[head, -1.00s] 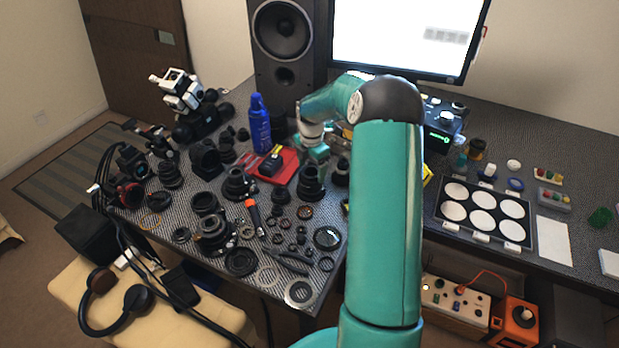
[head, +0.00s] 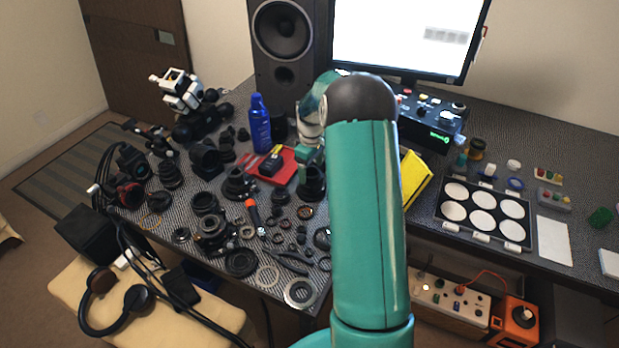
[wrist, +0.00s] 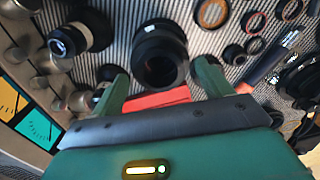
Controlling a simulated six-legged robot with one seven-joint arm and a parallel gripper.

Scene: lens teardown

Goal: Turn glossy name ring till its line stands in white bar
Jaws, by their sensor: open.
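A black lens barrel (wrist: 160,52) stands between the two green fingers of my gripper (wrist: 158,78) in the wrist view. The fingers are apart, one on each side of its near part, and I cannot tell whether they touch it. In the head view it seems to be the black barrel (head: 312,180) right of the red tray, just below my gripper (head: 309,153), which my arm partly hides. The barrel shows dark, stepped rings. I cannot make out the name ring's lettering, its line or a white bar.
The red tray (head: 284,176) lies just left of my gripper, with the blue bottle (head: 260,125) behind it. Another lens with a pale band (wrist: 72,40) stands left in the wrist view. Loose rings (wrist: 211,13) and small parts crowd the table. The speaker (head: 283,50) rises behind.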

